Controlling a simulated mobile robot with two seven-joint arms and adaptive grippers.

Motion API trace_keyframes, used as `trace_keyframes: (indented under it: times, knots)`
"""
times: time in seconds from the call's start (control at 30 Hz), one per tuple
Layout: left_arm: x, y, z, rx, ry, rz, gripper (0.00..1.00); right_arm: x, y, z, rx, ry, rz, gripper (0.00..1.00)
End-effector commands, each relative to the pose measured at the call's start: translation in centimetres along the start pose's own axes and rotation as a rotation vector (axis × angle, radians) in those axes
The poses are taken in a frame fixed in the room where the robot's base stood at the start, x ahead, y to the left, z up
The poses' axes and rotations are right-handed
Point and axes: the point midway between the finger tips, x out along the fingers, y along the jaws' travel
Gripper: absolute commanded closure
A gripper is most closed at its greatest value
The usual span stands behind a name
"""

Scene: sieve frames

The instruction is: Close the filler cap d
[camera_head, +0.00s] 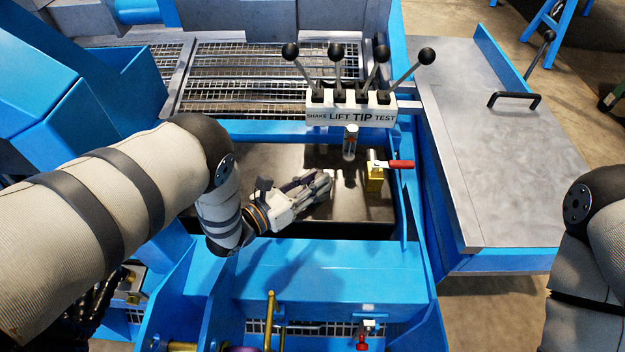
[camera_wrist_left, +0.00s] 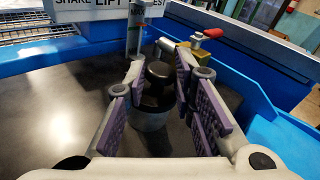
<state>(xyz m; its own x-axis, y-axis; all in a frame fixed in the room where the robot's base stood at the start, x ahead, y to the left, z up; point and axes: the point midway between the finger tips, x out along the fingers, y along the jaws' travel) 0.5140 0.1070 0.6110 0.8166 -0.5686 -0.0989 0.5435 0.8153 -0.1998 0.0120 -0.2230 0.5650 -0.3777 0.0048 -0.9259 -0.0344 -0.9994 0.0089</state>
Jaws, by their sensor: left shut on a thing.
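The filler cap (camera_wrist_left: 156,95) is black with a rounded knob on top and sits over a pale round neck (camera_wrist_left: 150,121) on the dark tank top. My left gripper (camera_wrist_left: 158,68) has its purple-padded fingers on both sides of the cap and is shut on it. In the head view my left gripper (camera_head: 322,182) reaches in low over the dark tank top (camera_head: 275,160), and it hides the cap there. Whether the cap is fully seated cannot be told. My right gripper is out of view; only part of my right arm shows at the right edge.
Behind the cap stand a clear-topped cylinder (camera_head: 350,143) and a brass valve (camera_head: 374,172) with a red handle (camera_head: 400,164). A white lever box (camera_head: 350,108) with several black-knobbed levers overhangs the back. Blue frame walls (camera_head: 330,262) surround the tank top.

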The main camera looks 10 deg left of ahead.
Motion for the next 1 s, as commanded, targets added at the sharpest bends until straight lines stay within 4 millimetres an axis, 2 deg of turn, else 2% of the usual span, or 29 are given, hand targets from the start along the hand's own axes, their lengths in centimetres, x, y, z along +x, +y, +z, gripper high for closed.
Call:
trace_keyframes:
  times: [0.17, 0.2, 0.27, 0.3, 0.6, 0.9, 1.0]
  knots:
    - [0.1, -0.1, 0.0, 0.000, 0.000, -0.002, 1.00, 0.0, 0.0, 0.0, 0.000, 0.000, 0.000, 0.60]
    - [0.1, -0.1, 0.0, 0.000, 0.000, -0.002, 0.72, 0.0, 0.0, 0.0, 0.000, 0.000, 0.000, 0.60]
    - [0.1, -0.1, 0.0, 0.000, 0.000, -0.002, 0.58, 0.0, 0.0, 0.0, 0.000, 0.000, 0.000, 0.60]
    - [0.1, -0.1, 0.0, 0.000, 0.000, -0.002, 0.56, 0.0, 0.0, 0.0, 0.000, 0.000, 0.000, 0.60]
    - [-0.4, 0.0, -0.1, -0.001, 0.003, 0.000, 0.56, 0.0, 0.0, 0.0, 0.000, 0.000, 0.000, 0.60]
    - [-6.2, -0.1, -0.1, -0.002, 0.004, -0.001, 0.56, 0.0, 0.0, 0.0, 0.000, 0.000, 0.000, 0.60]
    - [-7.2, -0.1, 0.0, -0.001, 0.002, -0.002, 0.56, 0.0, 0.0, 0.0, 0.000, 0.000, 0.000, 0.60]
